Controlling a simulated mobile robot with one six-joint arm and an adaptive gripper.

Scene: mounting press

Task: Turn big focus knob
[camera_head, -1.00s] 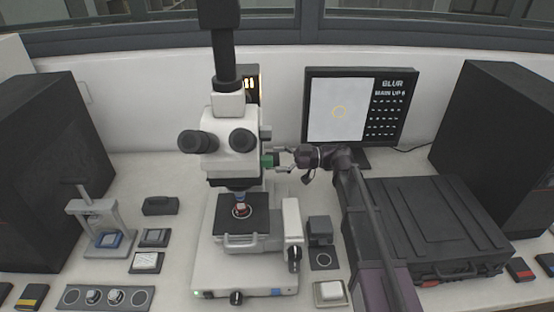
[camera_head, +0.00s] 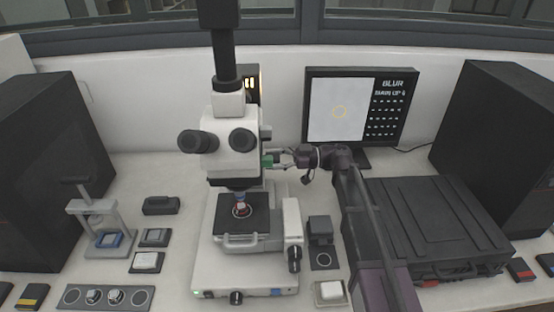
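The microscope (camera_head: 230,140) stands at the centre left, with its white head above a black stage (camera_head: 240,212). A green and dark knob (camera_head: 267,161) sticks out from the right side of the head; I take it for the big focus knob. My gripper (camera_head: 279,159) reaches it from the right, with its fingertips at the knob's outer end. The fingers are small here and partly overlap the knob, so I cannot tell whether they grip it. The monitor (camera_head: 353,108) shows a yellow ring and the word "BLUR"; the smaller line reads roughly "MAIN UP".
A small dark knob (camera_head: 294,259) sits on the microscope's lower right side, and another (camera_head: 236,297) on the base front. A black case (camera_head: 430,225) lies right of my arm. A small press (camera_head: 93,222) stands at left.

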